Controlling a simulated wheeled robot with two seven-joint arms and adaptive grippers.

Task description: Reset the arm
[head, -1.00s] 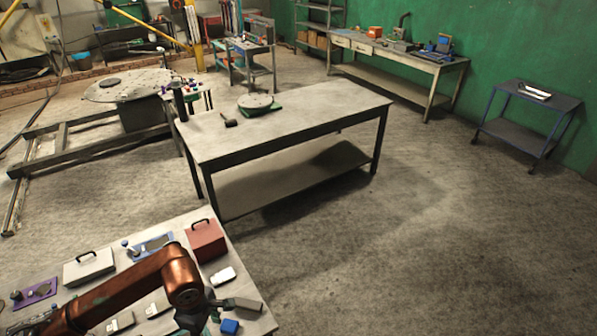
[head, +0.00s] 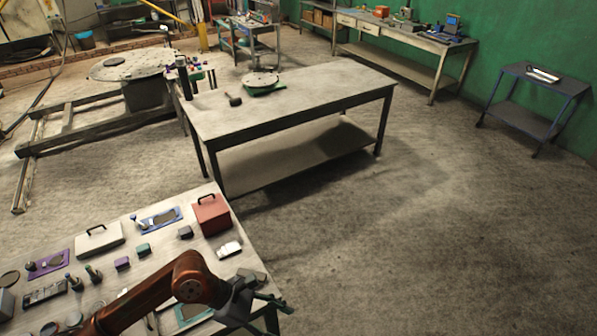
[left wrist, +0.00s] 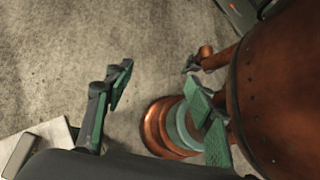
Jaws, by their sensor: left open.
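My left arm, copper-coloured, comes in from the bottom left of the head view, over the near workbench (head: 150,205). Its left gripper (head: 272,305) is at the bench's right end. Copper parts of my own body fill the right of that view, close to one finger. I cannot tell whether they touch. My right gripper is not in view.
The near bench holds a red case (head: 211,215), a white case (head: 99,240), a blue tray (head: 160,218), a purple tray (head: 48,264) and several small blocks. A long table (head: 300,98) stands beyond. The floor to the right (head: 430,250) is clear.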

